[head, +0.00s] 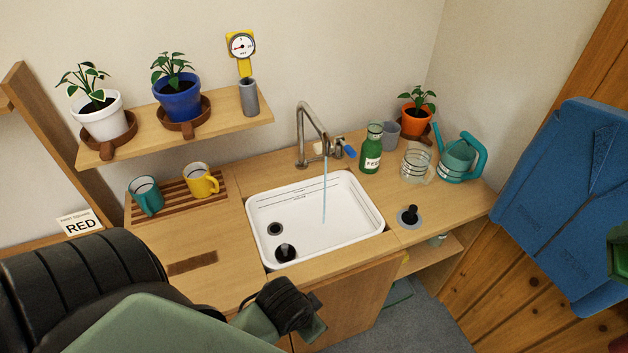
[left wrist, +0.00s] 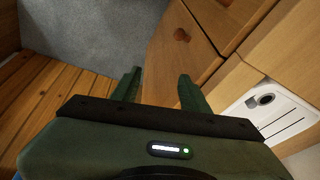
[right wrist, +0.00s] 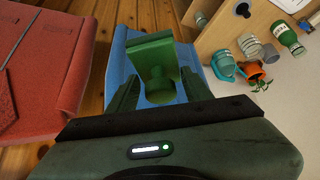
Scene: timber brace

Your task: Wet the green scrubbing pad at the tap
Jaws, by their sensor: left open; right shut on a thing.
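The green scrubbing pad (right wrist: 150,52) has a rounded knob and is held between the fingers of my right gripper (right wrist: 158,92), over a plank floor. A bit of green shows at the right edge of the head view; I cannot tell if it is the pad. The tap (head: 312,135) stands behind the white sink (head: 350,217), and a thin stream of water (head: 324,190) falls from it into the basin. My left gripper (left wrist: 160,90) is open and empty in front of the wooden cabinet. Its fingers are not clear in the head view.
A green bottle (head: 371,150), glass jar (head: 415,163) and teal watering can (head: 458,160) stand right of the sink. Mugs (head: 201,181) stand on a slatted rack at left. A red garment (right wrist: 42,70) is beside my right gripper.

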